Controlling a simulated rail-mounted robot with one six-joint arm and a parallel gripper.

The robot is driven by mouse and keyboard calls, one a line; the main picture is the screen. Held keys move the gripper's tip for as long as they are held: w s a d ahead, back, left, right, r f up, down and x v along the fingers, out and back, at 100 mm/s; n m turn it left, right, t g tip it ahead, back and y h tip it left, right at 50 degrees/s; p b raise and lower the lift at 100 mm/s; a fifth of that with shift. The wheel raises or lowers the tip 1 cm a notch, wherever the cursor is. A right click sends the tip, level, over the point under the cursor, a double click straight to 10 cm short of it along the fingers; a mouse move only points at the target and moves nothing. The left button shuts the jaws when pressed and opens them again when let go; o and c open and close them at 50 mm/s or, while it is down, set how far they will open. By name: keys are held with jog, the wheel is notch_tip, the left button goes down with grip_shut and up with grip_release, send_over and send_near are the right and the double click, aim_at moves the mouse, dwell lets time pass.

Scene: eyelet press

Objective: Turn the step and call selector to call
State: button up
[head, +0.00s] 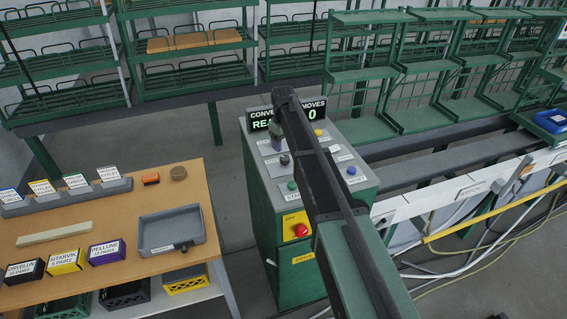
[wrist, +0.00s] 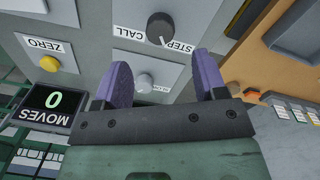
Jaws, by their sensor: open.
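The step and call selector is a black knob (wrist: 160,27) on a grey plate in the wrist view, with a CALL label (wrist: 130,33) on its left and a STEP label (wrist: 178,47) below right. A small pale mark on the knob's lower edge appears turned towards STEP. In the head view a dark knob (head: 284,159) shows on the console top. My gripper (wrist: 160,60) is open and empty, its purple fingers spread just below the selector, apart from it. A light grey knob (wrist: 145,82) shows between the fingers.
A yellow ZERO button (wrist: 48,64) and the MOVES display (wrist: 45,103) reading 0 lie left in the wrist view. The console (head: 265,215) carries a red stop button (head: 301,230) and a blue button (head: 351,170). A wooden table (head: 110,215) stands left.

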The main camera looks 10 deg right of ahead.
aim_at(285, 158)
notch_tip(285, 158, down, 8)
jog(key=b, duration=0.6)
jog(key=shift+w+d+r, duration=0.1)
jog(key=shift+r, duration=0.2)
jog(key=c, duration=0.9)
